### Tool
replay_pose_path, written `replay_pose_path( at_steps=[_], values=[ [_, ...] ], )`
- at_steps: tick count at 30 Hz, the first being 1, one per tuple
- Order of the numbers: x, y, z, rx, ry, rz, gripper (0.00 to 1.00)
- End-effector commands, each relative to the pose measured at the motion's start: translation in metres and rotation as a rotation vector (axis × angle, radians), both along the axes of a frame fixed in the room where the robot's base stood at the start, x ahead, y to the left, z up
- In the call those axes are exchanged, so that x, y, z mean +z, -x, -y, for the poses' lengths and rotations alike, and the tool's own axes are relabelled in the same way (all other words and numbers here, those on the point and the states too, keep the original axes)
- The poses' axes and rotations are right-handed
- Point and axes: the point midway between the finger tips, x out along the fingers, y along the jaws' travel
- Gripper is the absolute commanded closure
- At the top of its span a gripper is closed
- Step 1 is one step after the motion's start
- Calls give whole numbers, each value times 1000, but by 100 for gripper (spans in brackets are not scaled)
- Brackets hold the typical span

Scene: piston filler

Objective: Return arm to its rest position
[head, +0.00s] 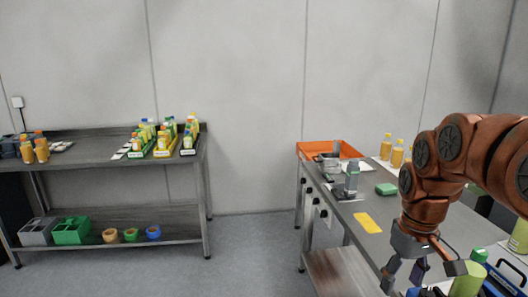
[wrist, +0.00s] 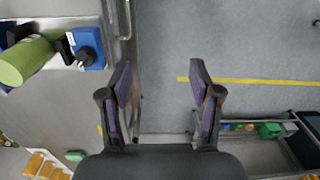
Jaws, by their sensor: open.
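My gripper (head: 421,272) hangs at the lower right of the head view, at the end of my copper-coloured arm, beside the front of the right-hand table (head: 335,215). In the wrist view my gripper (wrist: 160,80) shows its two dark, purple-padded fingers spread wide. Nothing is between them; grey floor (wrist: 230,45) shows beyond. The gripper is open and empty.
A green cylinder (wrist: 25,60) and a blue block (wrist: 86,48) are left of the fingers. An orange tray (head: 312,150), grey bottle (head: 352,176) and yellow card (head: 368,222) lie on the right table. A bench (head: 90,152) with bottles stands left; floor between is clear.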

Motion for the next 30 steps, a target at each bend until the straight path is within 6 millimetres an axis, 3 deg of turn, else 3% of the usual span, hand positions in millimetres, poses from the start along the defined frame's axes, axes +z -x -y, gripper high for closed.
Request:
replay_pose_path(
  at_steps=[3, 9, 19, 24, 30],
  values=[
    [-1, 32, -27, -2, 4, -17, 37],
    [-14, 86, -61, -36, 12, -52, 37],
    [-44, 178, -90, -153, 29, -106, 37],
    [-57, 205, -95, -205, 35, -121, 37],
    [-60, 214, -96, -222, 35, -124, 37]
  ],
)
